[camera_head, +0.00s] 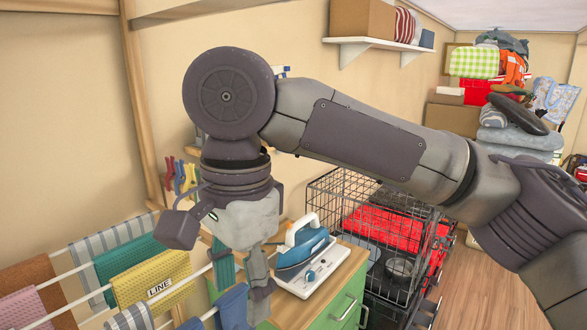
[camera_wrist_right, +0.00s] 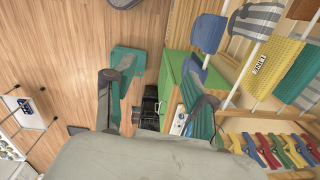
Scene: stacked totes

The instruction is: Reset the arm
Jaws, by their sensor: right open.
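My right arm (camera_head: 360,140) crosses the head view from the right edge, bends at a large round joint at upper left and points down. Its gripper (camera_head: 243,278) hangs by the drying rack and the green cabinet's left end, partly overlapping them in the picture. In the right wrist view the gripper (camera_wrist_right: 158,95) has its two grey fingers spread, with teal on them and nothing seen held between them. My left gripper is not in view.
A blue and white iron (camera_head: 303,245) stands on the green cabinet (camera_head: 345,303), just right of the gripper. Towels, one a yellow towel (camera_head: 155,280), hang on rack bars at left. A black wire crate (camera_head: 340,200) stands behind. Wooden floor (camera_head: 490,285) is clear at right.

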